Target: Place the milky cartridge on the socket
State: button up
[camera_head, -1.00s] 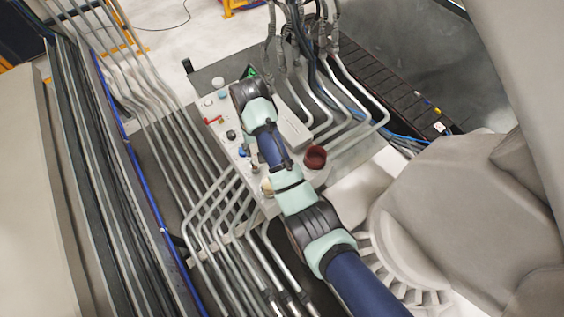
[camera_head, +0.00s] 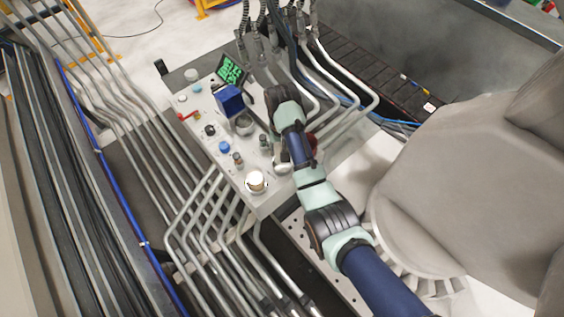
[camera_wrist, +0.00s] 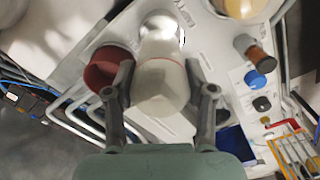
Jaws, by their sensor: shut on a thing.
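The milky cartridge (camera_wrist: 160,88) is a whitish, rounded body with a thin red line across it, in the middle of the wrist view. My gripper (camera_wrist: 160,76) is shut on it, one dark finger on each side. Just beyond it in the picture is a bright white, rounded part (camera_wrist: 160,27); I cannot tell whether it is the socket or more of the cartridge, or whether they touch. In the head view my arm hides the gripper, and a small white round thing (camera_head: 282,164) shows beside the arm.
A dark red cup (camera_wrist: 105,68) stands close beside my left finger.

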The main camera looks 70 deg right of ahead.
jog(key=shift+f+b, duration=0.6)
jog(key=shift+f, duration=2.25)
jog(key=shift+f, duration=0.1)
jog(key=shift+f, duration=0.1)
jog(key=o, duration=1.3)
notch_tip(320, 180, up, 13)
jog(key=p, duration=0.4)
jog(key=shift+f+p, duration=0.2)
jog(key=shift+p, duration=0.1)
jog(key=shift+f, duration=0.1)
